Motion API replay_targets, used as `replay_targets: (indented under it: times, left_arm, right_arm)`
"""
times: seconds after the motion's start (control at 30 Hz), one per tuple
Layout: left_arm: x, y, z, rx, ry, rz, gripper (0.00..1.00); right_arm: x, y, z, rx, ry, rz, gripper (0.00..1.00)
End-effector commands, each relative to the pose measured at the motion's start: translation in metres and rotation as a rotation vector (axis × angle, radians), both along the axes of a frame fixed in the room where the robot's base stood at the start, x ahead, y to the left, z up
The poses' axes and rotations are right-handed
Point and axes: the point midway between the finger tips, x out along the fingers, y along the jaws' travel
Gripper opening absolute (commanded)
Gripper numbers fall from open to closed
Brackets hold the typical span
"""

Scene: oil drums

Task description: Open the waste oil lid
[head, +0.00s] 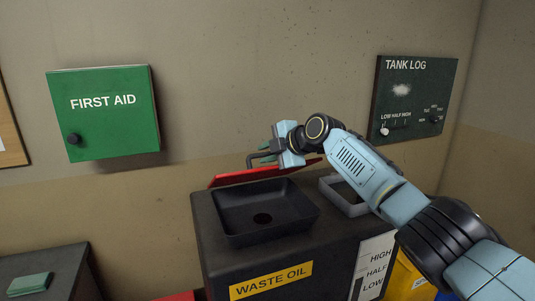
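The waste oil container (225,262) is a dark cabinet with a yellow "WASTE OIL" label (271,281). A black basin with a round drain hole (262,218) is exposed in its top. The red lid (226,181) is raised behind the basin, tilted up along its back edge. A dark bent handle (250,161) stands at the lid. My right gripper (267,156) is at this handle, its fingers pointing left; whether they are closed on it is too small to tell. My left gripper is not in view.
A grey open tray (349,207) sits to the right of the basin, under my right arm. A green first aid box (115,130) and a tank log board (413,95) hang on the wall. A dark cabinet with a green item (30,284) stands at lower left.

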Motion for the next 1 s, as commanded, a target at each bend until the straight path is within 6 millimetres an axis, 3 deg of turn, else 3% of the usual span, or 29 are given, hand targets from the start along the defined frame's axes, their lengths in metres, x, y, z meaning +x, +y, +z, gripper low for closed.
replay_targets:
  times: [0.47,1.0]
  left_arm:
    - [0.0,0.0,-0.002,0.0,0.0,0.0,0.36]
    - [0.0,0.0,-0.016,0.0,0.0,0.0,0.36]
  right_arm:
    - [-0.005,-0.006,0.005,0.001,-0.002,0.001,0.21]
    - [-0.053,-0.054,0.041,-0.002,-0.002,-0.002,0.21]
